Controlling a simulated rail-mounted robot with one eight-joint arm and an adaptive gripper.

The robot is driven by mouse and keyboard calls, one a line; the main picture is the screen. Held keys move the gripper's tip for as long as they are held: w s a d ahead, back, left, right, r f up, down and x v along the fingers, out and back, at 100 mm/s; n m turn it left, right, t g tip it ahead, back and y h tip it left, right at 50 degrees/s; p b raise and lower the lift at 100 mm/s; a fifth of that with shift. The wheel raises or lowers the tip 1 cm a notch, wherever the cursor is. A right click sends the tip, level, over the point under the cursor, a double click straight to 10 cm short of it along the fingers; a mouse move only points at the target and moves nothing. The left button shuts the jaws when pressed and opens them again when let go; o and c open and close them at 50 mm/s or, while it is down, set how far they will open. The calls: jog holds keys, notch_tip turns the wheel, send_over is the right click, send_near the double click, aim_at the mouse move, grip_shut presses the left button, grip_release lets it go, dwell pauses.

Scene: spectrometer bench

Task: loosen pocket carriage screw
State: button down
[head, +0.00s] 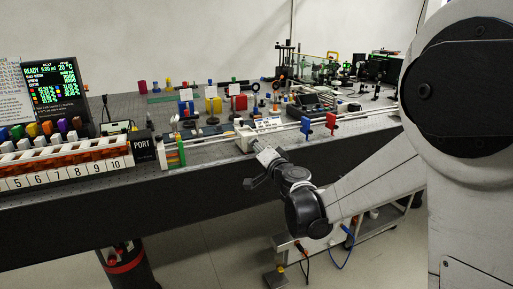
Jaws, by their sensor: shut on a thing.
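The pocket carriage (245,137) is a small whitish block on the rail along the front edge of the bench, near the middle of the head view. My gripper (260,149) reaches up to the front of this carriage from below right. Its jaws are shut on the carriage screw at the front of the block. The screw itself is hidden by the jaws and too small to make out, so how far it is turned cannot be told.
A numbered rack (75,162) with a PORT sign (143,147) stands at the left, below a lit display (52,82). A blue stop (305,126) and a red stop (331,122) sit on the rail at right. Optics crowd the bench behind.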

dwell(0.4)
jog(key=c, duration=1.7)
grip_release()
jog(key=v, duration=1.2)
jog(key=shift+r, duration=0.1)
jog(key=s+d+r+n+g+p, duration=0.1)
jog(key=s+r+n+g+p, duration=0.15)
jog(key=s, duration=0.35)
jog(key=s+d+r+n+g+p, duration=0.2)
jog(key=s+r+n+p, duration=0.15)
jog(key=s, duration=0.25)
jog(key=s+d+g+h+p, duration=0.1)
jog(key=s+d+h, duration=0.1)
jog(key=s+d, duration=0.2)
jog(key=s+d+g+h+p, duration=0.2)
jog(key=s+d, duration=0.3)
jog(key=s, duration=0.3)
jog(key=s+d+f+g+h+p, duration=0.1)
jog(key=s+d+h, duration=0.2)
jog(key=s+d, duration=0.2)
jog(key=shift+s+d+g+h, duration=0.15)
jog(key=shift+s+g+h, duration=0.25)
jog(key=shift+s, duration=0.1)
